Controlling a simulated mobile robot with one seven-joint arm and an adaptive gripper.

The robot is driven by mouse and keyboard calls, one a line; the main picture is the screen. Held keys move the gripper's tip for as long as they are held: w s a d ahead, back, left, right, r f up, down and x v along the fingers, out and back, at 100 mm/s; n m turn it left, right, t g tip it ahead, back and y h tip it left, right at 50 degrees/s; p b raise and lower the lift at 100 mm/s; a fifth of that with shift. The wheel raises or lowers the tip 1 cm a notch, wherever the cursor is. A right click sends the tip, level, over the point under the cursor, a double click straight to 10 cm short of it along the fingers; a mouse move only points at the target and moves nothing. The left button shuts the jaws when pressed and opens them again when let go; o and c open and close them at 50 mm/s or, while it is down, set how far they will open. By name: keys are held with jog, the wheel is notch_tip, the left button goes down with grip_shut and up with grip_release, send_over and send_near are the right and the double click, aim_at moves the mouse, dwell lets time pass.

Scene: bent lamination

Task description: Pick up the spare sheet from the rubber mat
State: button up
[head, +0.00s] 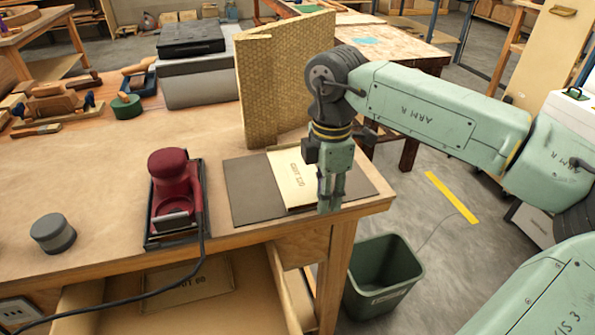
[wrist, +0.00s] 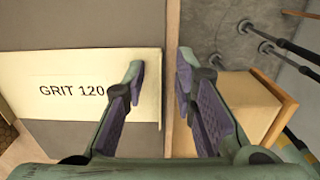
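The spare sheet (head: 289,182) is a flat cream rectangle lying on the dark rubber mat (head: 247,195); in the wrist view the sheet (wrist: 60,108) reads "GRIT 120". Its right end in that view comes close to the edge of the mat (wrist: 90,22). My gripper (head: 329,205) points down near the bench's front corner, at the sheet's right side in the head view. In the wrist view my gripper (wrist: 160,68) is open, with one finger over the sheet and the other past its end. Nothing is held. The gap in height is hard to tell.
A red sander (head: 175,190) with a cord stands left of the mat. A grey round puck (head: 53,233) lies farther left. A tall textured panel (head: 285,75) stands behind the mat. Below are an open drawer holding another sheet (head: 188,282) and a green bin (head: 383,270).

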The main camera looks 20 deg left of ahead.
grip_shut()
jog(key=shift+r, duration=0.15)
dwell(0.4)
